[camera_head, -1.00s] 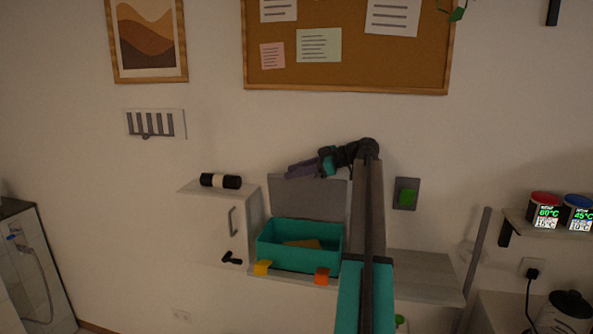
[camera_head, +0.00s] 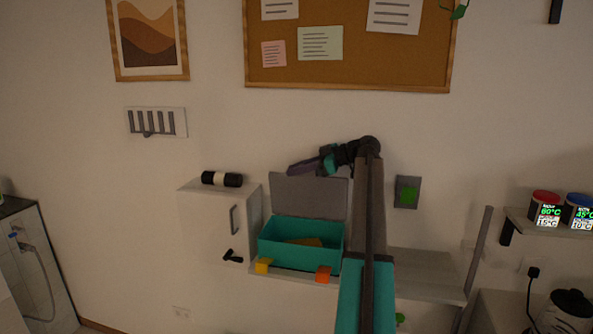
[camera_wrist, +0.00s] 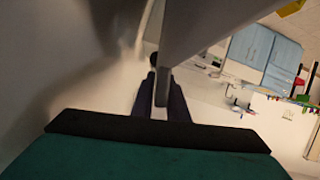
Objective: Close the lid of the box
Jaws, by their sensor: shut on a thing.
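The box (camera_head: 298,247) is teal and stands on a shelf against the wall, open at the top, with a yellowish thing inside. Its grey lid (camera_head: 308,197) stands about upright at the back of the box. My gripper (camera_head: 298,168) is at the lid's top edge, reaching over from the right. In the wrist view the grey lid (camera_wrist: 197,28) runs down between the two dark fingers of my gripper (camera_wrist: 160,95), which are shut on its edge.
A white cabinet (camera_head: 208,222) with a dark roll (camera_head: 221,179) on top stands left of the box. A green button (camera_head: 408,194) is on the wall to the right.

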